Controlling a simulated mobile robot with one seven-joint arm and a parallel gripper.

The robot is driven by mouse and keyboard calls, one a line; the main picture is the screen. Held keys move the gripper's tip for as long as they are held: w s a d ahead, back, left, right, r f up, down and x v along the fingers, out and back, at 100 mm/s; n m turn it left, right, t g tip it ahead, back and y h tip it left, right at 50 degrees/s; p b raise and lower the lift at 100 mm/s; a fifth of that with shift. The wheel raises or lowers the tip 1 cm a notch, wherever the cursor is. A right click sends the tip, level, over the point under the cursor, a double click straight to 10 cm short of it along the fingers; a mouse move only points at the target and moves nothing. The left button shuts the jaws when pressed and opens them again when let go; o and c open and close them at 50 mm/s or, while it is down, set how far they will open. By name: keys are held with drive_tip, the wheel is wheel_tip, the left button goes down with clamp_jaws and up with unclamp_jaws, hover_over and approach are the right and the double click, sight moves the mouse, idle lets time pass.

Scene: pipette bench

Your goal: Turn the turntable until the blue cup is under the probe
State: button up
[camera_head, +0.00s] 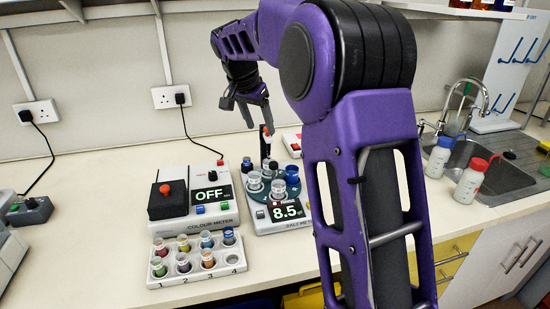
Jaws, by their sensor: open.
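The turntable (262,196) is a dark teal disc on a white meter (262,225) whose display reads 8.5. Several small cups stand on it, some pale or clear. The blue cup (292,172) is at the disc's right side. A dark upright post with a red-and-white probe (267,131) rises at the back of the disc. The probe's lower end is hard to make out among the cups, and I cannot tell which cup is beneath it. My gripper (256,116) is open and empty, above and behind the turntable, close to the probe's top.
A colour meter (200,222) reading OFF stands left of the turntable. A white rack (190,275) of coloured vials is in front of it. My arm hides the bench to the right. Two bottles (468,185) (438,157) stand by the sink. The bench's left front is clear.

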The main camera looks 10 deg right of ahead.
sight(273, 164)
drive_tip(key=x, duration=1.6)
clamp_jaws()
idle(0.8)
